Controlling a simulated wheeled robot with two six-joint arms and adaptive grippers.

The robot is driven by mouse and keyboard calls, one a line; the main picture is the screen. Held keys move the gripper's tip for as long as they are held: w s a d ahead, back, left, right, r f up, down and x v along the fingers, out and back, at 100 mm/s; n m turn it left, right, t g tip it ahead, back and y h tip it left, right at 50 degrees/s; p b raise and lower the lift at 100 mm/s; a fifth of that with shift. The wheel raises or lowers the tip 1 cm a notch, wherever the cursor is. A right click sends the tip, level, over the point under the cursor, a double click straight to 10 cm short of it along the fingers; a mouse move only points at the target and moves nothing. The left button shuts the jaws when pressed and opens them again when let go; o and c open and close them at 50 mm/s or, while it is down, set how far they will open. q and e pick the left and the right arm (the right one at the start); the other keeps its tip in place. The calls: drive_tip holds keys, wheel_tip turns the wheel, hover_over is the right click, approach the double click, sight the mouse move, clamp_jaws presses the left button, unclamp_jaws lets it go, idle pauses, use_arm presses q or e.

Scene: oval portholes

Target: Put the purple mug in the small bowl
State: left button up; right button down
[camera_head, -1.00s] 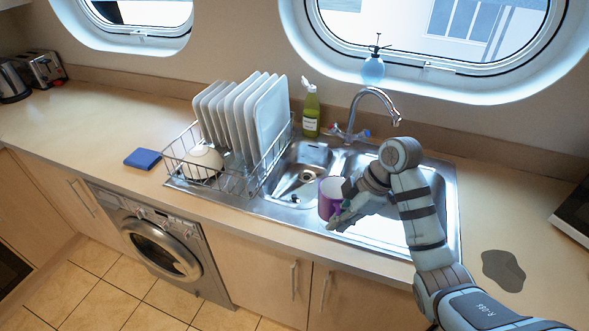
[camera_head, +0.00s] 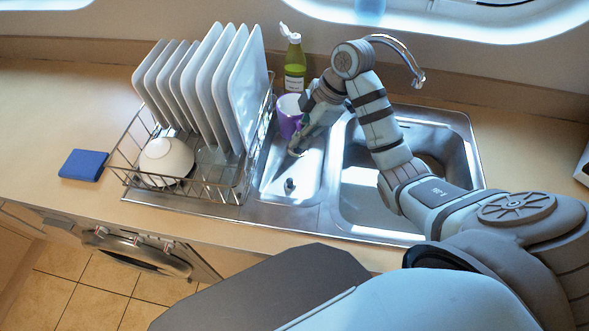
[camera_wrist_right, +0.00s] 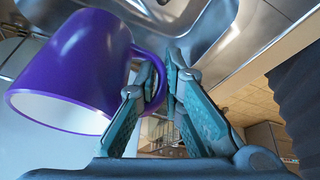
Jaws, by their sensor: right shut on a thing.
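The purple mug (camera_head: 289,117), white inside, is at the back of the sink's small bowl (camera_head: 290,190), the narrow left basin beside the rack. I cannot tell its height above the basin floor. My right gripper (camera_head: 304,133) is just right of the mug. In the right wrist view the fingers (camera_wrist_right: 161,75) are shut on the handle of the mug (camera_wrist_right: 78,62), which hangs tilted with its mouth toward the lower left. The arm and gripper hide part of the back of the basin. My left gripper is not in view.
A wire rack (camera_head: 190,188) with several white plates (camera_head: 205,85) and an upturned white bowl (camera_head: 166,160) stands left of the small basin. A green bottle (camera_head: 295,66) stands behind. The tap (camera_head: 400,52) and large basin (camera_head: 365,205) are right. A blue sponge (camera_head: 83,165) lies far left.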

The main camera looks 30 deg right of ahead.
use_arm(q)
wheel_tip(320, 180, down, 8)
drive_tip(key=b, duration=0.5)
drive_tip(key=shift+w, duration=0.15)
use_arm(e)
wheel_tip(320, 180, down, 18)
drive_tip(key=shift+a+r, duration=0.1)
drive_tip(key=c, duration=2.1)
unclamp_jaws()
drive_tip(key=shift+s, duration=0.1)
drive_tip(key=o, duration=0.4)
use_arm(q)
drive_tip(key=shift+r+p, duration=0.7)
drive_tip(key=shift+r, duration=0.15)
use_arm(e)
drive_tip(key=v, duration=1.2)
drive_tip(key=shift+s, duration=0.1)
